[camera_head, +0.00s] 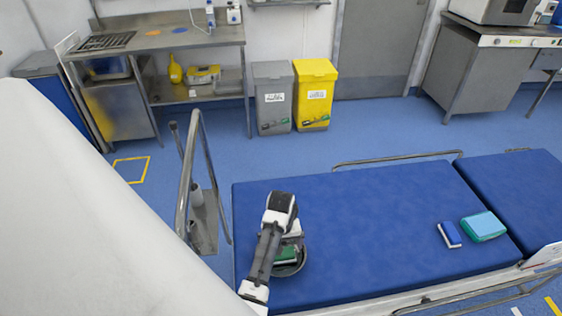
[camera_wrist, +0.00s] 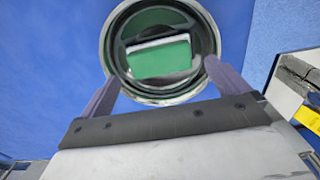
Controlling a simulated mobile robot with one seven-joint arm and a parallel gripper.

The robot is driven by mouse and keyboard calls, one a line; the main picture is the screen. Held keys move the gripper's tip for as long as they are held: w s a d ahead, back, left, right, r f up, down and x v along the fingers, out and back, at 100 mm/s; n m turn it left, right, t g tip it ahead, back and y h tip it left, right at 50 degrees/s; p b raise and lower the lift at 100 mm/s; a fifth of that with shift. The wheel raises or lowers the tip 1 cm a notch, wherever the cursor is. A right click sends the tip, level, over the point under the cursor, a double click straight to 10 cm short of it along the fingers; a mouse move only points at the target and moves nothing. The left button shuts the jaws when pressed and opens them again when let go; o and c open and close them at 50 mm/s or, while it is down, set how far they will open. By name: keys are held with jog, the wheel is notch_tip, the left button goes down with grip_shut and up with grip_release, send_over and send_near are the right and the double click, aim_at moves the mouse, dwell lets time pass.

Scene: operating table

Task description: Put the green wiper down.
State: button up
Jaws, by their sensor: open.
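The green wiper (camera_wrist: 160,59) lies inside a round metal bowl (camera_wrist: 113,46) in the wrist view. It is a green block with a pale band along its upper edge. In the head view the green wiper (camera_head: 286,255) shows partly beneath my arm, within the bowl (camera_head: 302,266) on the blue operating table (camera_head: 350,215). My gripper (camera_wrist: 159,80) is open, its two fingers apart at the near side of the bowl. The fingers do not touch the wiper as far as I can see. In the head view my wrist hides part of the bowl and the fingertips.
A blue-and-white item (camera_head: 449,235) and a teal box (camera_head: 484,226) lie on the right of the table. A metal side rail (camera_head: 188,180) stands at its left end. The middle of the table is clear. A grey bin (camera_head: 273,97) and yellow bin (camera_head: 315,95) stand behind.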

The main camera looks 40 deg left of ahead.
jog(key=shift+r, duration=1.6)
